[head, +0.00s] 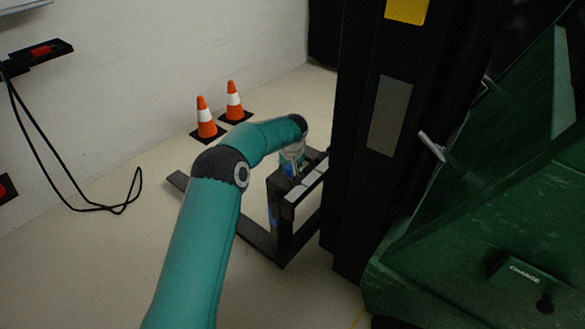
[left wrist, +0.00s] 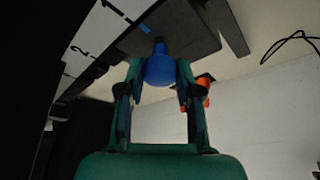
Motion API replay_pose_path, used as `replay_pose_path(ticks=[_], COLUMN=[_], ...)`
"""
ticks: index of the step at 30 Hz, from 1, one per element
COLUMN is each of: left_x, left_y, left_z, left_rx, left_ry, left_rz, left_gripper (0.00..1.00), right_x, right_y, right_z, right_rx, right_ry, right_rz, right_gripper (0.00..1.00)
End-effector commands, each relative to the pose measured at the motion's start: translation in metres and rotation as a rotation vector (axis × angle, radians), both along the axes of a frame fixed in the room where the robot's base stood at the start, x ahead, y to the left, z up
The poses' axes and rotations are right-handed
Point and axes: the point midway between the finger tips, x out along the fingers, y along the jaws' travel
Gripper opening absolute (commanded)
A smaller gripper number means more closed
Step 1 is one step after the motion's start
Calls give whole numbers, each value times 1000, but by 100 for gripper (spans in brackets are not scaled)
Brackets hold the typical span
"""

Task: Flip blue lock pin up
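The blue lock pin (left wrist: 160,68) shows in the left wrist view as a rounded blue knob on a narrower blue stem, at the edge of a dark plate. My left gripper (left wrist: 160,76) has its two fingers on either side of the knob, with small gaps; it looks open around it. Whether a finger touches the knob is hard to tell. In the head view my left gripper (head: 291,160) is beside the top of a black frame (head: 286,228), partly hidden by my arm. The pin is not clear there. My right gripper is not in view.
White numbered labels (left wrist: 85,44) line the frame near the pin. Two orange cones (head: 206,122) (head: 234,104) stand by the wall. A tall black column (head: 362,190) and a green covered body (head: 480,240) fill the right. Cables (head: 75,205) lie on the left floor.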

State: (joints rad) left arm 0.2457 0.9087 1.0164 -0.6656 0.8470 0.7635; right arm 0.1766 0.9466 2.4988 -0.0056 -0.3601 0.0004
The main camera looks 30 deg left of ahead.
Motion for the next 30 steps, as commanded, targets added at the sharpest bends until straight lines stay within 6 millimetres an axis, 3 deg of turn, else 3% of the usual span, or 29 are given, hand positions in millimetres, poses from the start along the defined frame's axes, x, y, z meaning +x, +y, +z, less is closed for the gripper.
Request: replay_pose_path(ticks=[2, 9, 17, 25, 26, 30], left_x=[0, 0, 0, 0, 0, 0], left_y=[0, 0, 0, 0, 0, 0], left_z=[0, 1, 34, 36, 36, 36], left_rx=[0, 0, 0, 0, 0, 1], left_ry=[0, 0, 0, -1, -1, -2], left_rz=[0, 0, 0, 1, 1, 1], left_gripper=[1, 0, 0, 0, 36, 59], right_x=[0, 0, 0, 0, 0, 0], right_y=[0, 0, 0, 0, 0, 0], right_z=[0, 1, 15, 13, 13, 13], right_rx=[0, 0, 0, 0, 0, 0], right_ry=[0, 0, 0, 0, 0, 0], right_rz=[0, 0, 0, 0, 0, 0], right_gripper=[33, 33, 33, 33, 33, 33])
